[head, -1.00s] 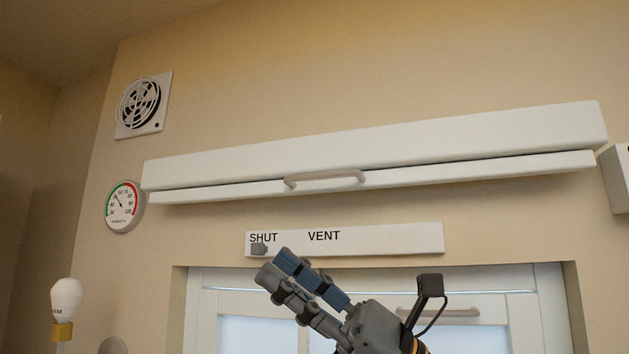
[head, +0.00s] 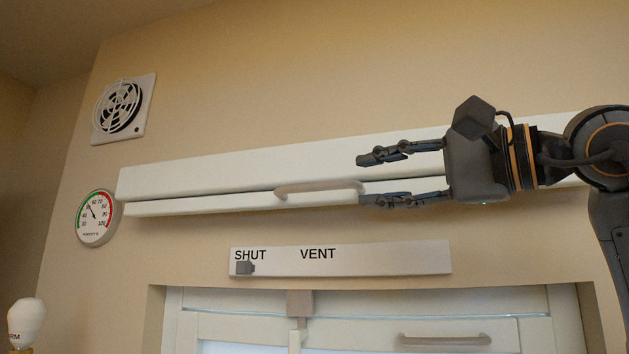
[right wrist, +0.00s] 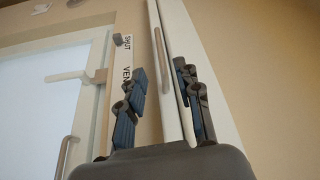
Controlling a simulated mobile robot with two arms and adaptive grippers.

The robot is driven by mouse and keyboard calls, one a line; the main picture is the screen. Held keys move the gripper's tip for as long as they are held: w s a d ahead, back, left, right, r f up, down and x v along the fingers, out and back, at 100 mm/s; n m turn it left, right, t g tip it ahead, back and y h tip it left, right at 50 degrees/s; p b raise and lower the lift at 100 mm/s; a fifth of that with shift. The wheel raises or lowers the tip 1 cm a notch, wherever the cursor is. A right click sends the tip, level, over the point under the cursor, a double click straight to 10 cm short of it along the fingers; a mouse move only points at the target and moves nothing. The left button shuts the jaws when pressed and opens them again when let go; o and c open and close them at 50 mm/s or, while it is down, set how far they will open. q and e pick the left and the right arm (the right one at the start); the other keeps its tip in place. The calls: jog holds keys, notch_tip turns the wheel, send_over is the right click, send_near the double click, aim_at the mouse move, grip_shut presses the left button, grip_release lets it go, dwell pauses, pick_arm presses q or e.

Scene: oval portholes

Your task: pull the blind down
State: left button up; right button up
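The blind is rolled up in a long white box (head: 220,166) on the wall, with a white bottom bar (head: 200,204) right under it. A beige handle (head: 318,188) is fixed to the bar. My right gripper (head: 376,178) is open to the right of the handle, its fingers pointing left, one above and one below the handle's height. In the right wrist view the handle (right wrist: 161,62) lies ahead, between the lines of the open, empty fingers. I cannot tell the gap in depth. My left gripper is not in view.
A white vent strip (head: 400,258) marked SHUT and VENT, with a small grey slider (head: 245,268), is below the blind. Below it is a white window frame (head: 540,300) with a handle (head: 444,340). A round gauge (head: 96,218) and a fan grille (head: 123,108) are at left.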

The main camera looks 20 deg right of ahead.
aim_at(322, 187)
jog(key=p+x, duration=0.3)
jog(key=x, duration=0.7)
jog(key=shift+w+a+p, duration=0.15)
jog(key=shift+w+p, duration=0.1)
jog(key=shift+p, duration=0.15)
grip_shut()
